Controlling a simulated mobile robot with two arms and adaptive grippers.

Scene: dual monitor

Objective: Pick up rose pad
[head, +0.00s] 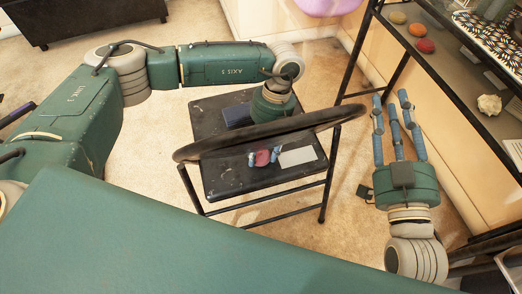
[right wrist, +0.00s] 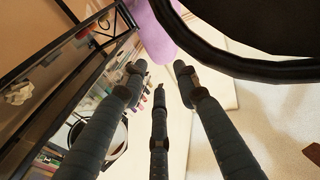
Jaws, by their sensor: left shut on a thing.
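The rose pad (head: 262,158) is a small reddish-pink thing at the black stand's seat, seen just below a curved dark bar. My left gripper (head: 264,155) comes down from above behind that bar. Its blue-grey fingertips show on both sides of the rose pad, shut on it. The bar hides part of the fingers. I cannot tell whether the pad touches the seat. My right gripper (head: 395,108) is at the right, its fingers spread and empty. Its fingers also show open in the right wrist view (right wrist: 158,72).
The black stand (head: 225,182) also holds a white card (head: 298,156) and a dark blue box (head: 238,115). The curved bar (head: 270,133) crosses above it. A shelf (head: 455,75) with small colored round things stands at the right. Carpet is clear at left.

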